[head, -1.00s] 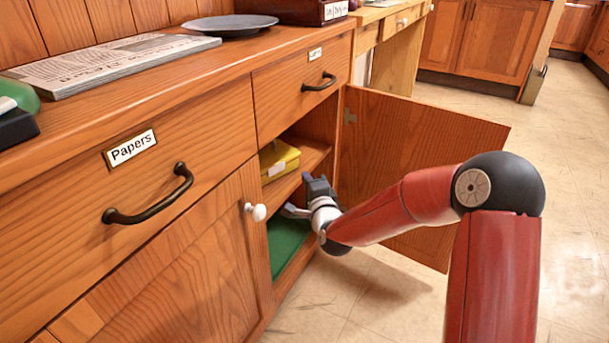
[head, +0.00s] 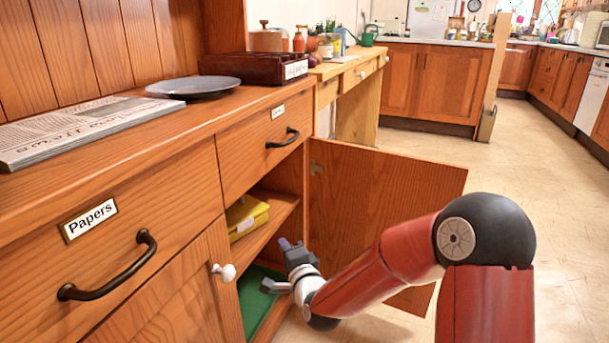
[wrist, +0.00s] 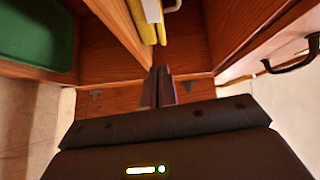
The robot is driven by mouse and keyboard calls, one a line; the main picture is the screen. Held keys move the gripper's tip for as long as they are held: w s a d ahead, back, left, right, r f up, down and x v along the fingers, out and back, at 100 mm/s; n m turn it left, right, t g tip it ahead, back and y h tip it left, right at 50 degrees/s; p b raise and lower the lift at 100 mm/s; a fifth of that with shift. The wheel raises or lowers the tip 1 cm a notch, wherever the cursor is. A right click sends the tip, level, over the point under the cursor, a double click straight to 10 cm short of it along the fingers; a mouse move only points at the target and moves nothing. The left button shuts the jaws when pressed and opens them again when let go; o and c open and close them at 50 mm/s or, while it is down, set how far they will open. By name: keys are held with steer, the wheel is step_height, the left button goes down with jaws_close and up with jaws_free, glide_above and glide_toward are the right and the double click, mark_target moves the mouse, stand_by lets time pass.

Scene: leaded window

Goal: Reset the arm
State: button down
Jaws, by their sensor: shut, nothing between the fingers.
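My gripper (head: 277,264) is at the front of the open cupboard in the head view, partly hidden by its own wrist. In the wrist view its two fingertips (wrist: 158,72) are together with nothing between them. My red arm reaches in from the lower right of the head view, in front of the open cupboard door (head: 375,200). A yellow box (head: 246,217) lies on the cupboard's shelf, above and left of the gripper. It also shows ahead of the fingers in the wrist view (wrist: 150,22).
A green surface (head: 257,297) covers part of the cupboard's floor. Drawers with dark handles (head: 283,139) are above. The counter holds a newspaper (head: 75,128), a grey plate (head: 193,87) and a dark wooden tray (head: 250,70). Open tiled floor (head: 500,165) lies to the right.

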steer(key=s+d+r+n+g+h+p, duration=0.55)
steer(key=s+d+r+n, duration=0.35)
steer(key=s+d+r, duration=0.3)
steer(key=s+d+r+n+g+h+p, duration=0.1)
steer(key=s+d, duration=0.4)
steer(key=s, duration=0.5)
steer(key=s+d+r+n+g+h+p, duration=0.1)
steer(key=s+d, duration=0.4)
steer(key=s, duration=0.5)
step_height(320, 180, up, 3)
steer(key=shift+d+f+n+g+p, duration=0.2)
steer(key=shift+n+g+p, duration=0.35)
steer(key=shift+g, duration=0.7)
